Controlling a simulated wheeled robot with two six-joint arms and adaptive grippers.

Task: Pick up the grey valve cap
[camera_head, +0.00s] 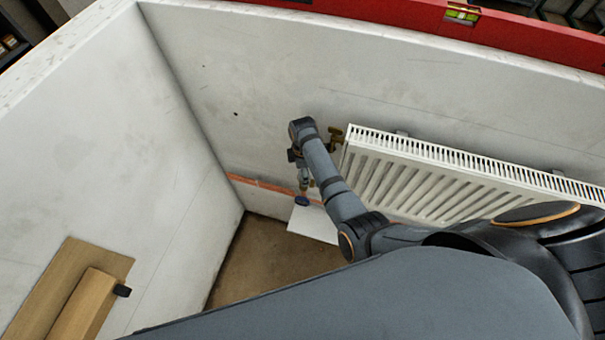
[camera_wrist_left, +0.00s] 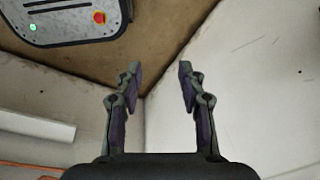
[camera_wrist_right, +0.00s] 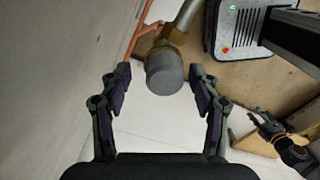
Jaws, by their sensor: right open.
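The grey valve cap (camera_wrist_right: 163,72) shows in the right wrist view as a short round cylinder with a brass nut (camera_wrist_right: 166,37) and a metal pipe behind it. My right gripper (camera_wrist_right: 160,76) is open, with one finger on either side of the cap and visible gaps to it. In the head view my right arm reaches down beside the left end of the radiator (camera_head: 440,178); I cannot clearly make out the cap there. My left gripper (camera_wrist_left: 160,70) is open and empty in the left wrist view, its fingers wide apart.
An orange-brown pipe (camera_head: 262,184) runs low along the back wall. A white sheet (camera_head: 313,224) lies near the floor below the arm. Wooden boards (camera_head: 75,290) lie at the lower left. A brass fitting (camera_head: 335,134) sits by the radiator's upper left corner. Walls close in the corner.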

